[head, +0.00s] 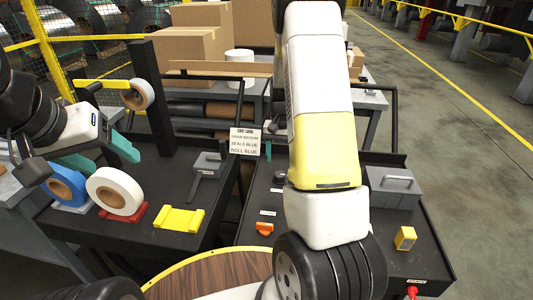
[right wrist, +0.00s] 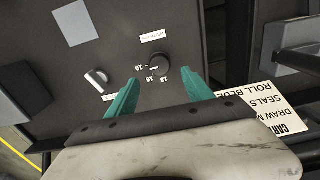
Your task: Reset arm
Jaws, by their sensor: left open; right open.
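My left gripper (head: 118,163) reaches in from the left, its teal fingers spread and empty above the left black bench top, behind the white roll (head: 115,191) and blue roll (head: 65,186). My right arm crosses the middle of the head view and hides most of its gripper; one teal fingertip (head: 267,151) shows beside the printed card. In the right wrist view my right gripper (right wrist: 160,75) is open and empty, its fingers spread either side of a black knob (right wrist: 160,64) on the dark panel. I cannot tell how far above it they are.
A yellow bracket (head: 180,219) and grey tool (head: 208,168) lie on the left bench. The printed card (head: 245,141) stands between the benches. Cardboard boxes (head: 190,48) are behind.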

